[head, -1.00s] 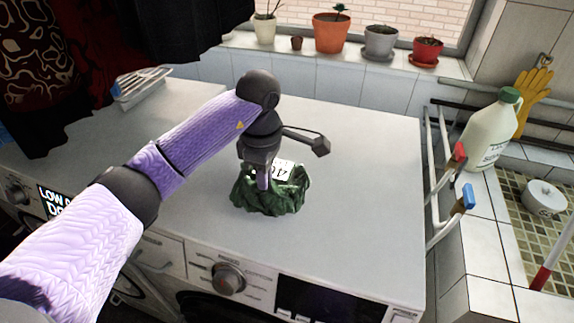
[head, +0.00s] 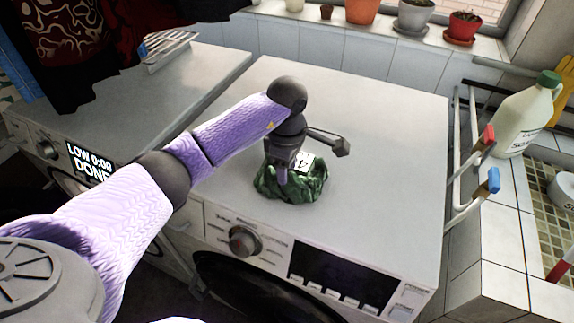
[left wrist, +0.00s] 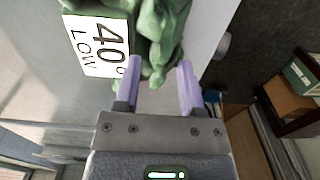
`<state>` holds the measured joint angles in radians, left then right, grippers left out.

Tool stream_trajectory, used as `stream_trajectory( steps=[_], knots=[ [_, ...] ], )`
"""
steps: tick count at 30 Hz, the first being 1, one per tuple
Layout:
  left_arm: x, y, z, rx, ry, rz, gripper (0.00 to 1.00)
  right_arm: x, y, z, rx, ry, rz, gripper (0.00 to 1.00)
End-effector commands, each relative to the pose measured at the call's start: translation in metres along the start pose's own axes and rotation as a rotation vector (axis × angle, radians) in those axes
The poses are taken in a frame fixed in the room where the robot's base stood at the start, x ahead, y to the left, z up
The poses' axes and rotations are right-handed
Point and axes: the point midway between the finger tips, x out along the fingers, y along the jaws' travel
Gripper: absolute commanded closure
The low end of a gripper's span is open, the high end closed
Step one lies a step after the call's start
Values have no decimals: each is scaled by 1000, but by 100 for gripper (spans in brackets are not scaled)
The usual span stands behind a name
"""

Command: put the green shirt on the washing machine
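The green shirt (head: 308,188) is a crumpled bundle on the white top of the washing machine (head: 390,165), near its front edge. A white label reading 40 is on its upper side. My left gripper (head: 283,178) points down at the shirt, and its tips look partly hidden against the cloth. In the left wrist view the two purple fingers (left wrist: 160,78) stand apart. The shirt (left wrist: 163,30) is mostly beyond the fingertips, with a little cloth showing between them. My right gripper is not in view.
A second machine (head: 210,75) with a "LOW 0:00 DONE" display stands at the left, with dark clothes (head: 110,35) above it. A wall rack (head: 470,160), a white bottle (head: 525,120) and a tiled sink are at the right. Pots line the windowsill.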

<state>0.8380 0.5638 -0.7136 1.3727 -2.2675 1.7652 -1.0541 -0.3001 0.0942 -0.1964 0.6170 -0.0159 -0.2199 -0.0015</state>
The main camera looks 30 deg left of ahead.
Motion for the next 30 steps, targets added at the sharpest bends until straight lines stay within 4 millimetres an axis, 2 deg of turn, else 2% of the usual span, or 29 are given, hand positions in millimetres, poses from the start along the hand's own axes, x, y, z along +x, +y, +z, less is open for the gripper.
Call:
stream_trajectory(
  steps=[4, 8, 15, 21, 24, 30],
  knots=[
    [-1, 0, 0, 0, 0, 0, 49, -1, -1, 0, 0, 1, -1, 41],
    [-15, 1, 0, 0, 0, 4, 49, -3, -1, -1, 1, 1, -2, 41],
    [-79, 1, 0, 1, 0, 6, 49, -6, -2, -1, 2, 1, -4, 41],
    [-116, 1, 0, -1, 1, 2, 49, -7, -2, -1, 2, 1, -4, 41],
    [-122, 0, 0, 0, -1, 1, 49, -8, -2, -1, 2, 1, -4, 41],
    [-123, 0, 0, 0, -1, 0, 49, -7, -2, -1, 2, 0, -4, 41]
  ],
)
